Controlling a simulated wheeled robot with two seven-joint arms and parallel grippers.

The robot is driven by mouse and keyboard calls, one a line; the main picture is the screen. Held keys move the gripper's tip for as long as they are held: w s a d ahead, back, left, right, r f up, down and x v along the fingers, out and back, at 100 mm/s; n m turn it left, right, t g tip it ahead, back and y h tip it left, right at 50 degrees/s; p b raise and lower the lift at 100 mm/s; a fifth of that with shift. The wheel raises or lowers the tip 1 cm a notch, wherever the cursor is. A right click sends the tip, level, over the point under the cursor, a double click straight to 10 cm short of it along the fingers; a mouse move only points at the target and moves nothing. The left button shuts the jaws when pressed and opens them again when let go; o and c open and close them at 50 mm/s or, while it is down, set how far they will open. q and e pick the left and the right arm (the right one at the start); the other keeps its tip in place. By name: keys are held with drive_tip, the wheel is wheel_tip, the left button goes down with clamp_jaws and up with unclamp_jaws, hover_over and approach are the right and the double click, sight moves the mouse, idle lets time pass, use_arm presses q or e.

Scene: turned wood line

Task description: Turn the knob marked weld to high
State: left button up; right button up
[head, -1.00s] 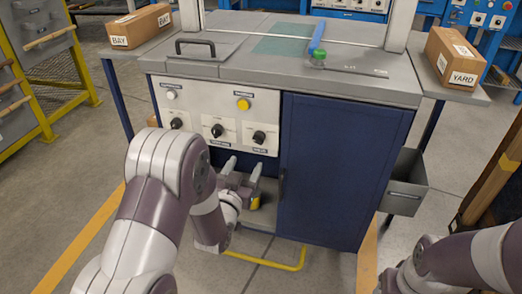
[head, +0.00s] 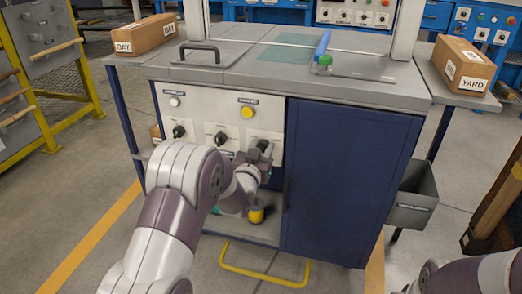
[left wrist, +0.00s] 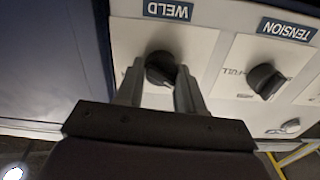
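The weld knob (left wrist: 160,68) is a round black knob on a white plate, beside its blue label (left wrist: 168,10) reading WELD. My left gripper (left wrist: 160,85) is open, with one finger on each side of this knob; I cannot tell whether the fingers touch it. The knob's pointer direction is hidden between the fingers. In the head view my left gripper (head: 258,150) is at the rightmost knob of the white panel (head: 240,107) and covers most of it. My right gripper is out of view.
The tension knob (left wrist: 266,80) is beside the weld knob. A yellow button (head: 247,112) sits above the knobs. A blue cabinet door (head: 345,180) is right of the panel. An open shelf with a yellow-topped item (head: 256,214) is below.

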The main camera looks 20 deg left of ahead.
use_arm(q)
drive_tip(key=shift+c, duration=0.9)
drive_tip(key=shift+m, duration=0.3)
drive_tip(key=m, duration=0.4)
drive_tip(key=shift+m+p, duration=0.3)
drive_tip(key=m, duration=0.6)
drive_tip(key=m+p, duration=0.1)
drive_tip(key=m, duration=1.1)
drive_tip(key=shift+d+f+m+p, duration=0.15)
drive_tip(key=shift+f+m+p, duration=0.2)
drive_tip(key=shift+f+m, duration=0.05)
